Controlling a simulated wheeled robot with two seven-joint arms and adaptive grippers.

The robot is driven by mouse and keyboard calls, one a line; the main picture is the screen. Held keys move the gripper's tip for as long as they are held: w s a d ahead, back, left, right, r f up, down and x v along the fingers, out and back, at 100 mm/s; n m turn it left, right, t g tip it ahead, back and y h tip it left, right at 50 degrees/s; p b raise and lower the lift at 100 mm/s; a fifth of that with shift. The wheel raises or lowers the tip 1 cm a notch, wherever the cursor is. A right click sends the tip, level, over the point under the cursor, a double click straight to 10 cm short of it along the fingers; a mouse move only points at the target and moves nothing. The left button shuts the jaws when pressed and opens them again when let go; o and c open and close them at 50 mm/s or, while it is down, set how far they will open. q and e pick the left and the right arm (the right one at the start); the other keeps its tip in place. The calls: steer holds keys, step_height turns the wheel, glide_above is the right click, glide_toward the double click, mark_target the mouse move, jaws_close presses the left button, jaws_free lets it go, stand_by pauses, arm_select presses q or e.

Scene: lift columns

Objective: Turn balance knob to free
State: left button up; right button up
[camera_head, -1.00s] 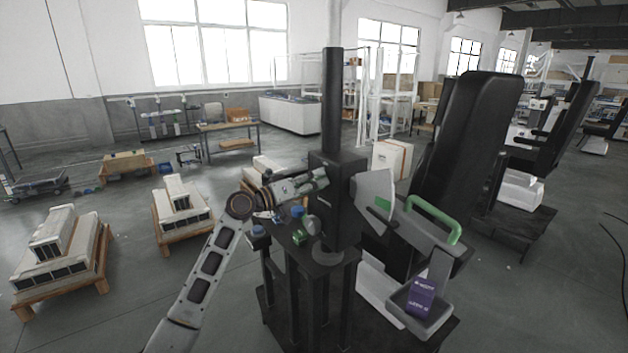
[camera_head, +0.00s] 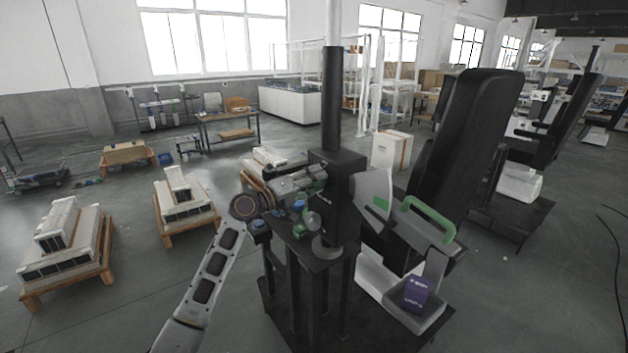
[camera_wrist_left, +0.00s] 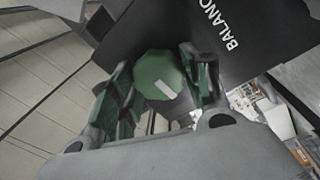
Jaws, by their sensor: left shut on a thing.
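The balance knob (camera_wrist_left: 158,76) is a green faceted knob with a short white mark, seen in the left wrist view. It sits beside a black housing (camera_wrist_left: 240,60) with white lettering starting "BALANC". My left gripper (camera_wrist_left: 160,88) has its green-padded fingers on either side of the knob and is shut on it. The white mark lies at a slant. In the head view my left gripper (camera_head: 318,176) reaches from the left to the side of the black housing (camera_head: 338,215) on the column. The knob is hidden there by the gripper. My right gripper is out of view.
Below the gripper a black shelf (camera_head: 325,262) carries small blue and green parts. To the right are a green handle (camera_head: 428,218), a tall black padded back (camera_head: 468,150), and a tray (camera_head: 432,318) with a purple box (camera_head: 416,293). Stacked units on pallets (camera_head: 65,250) stand left.

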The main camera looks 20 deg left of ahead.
arm_select(q)
steer(key=o, duration=1)
steer(key=v, duration=1.2)
steer(key=shift+f, duration=0.1)
stand_by(0.6)
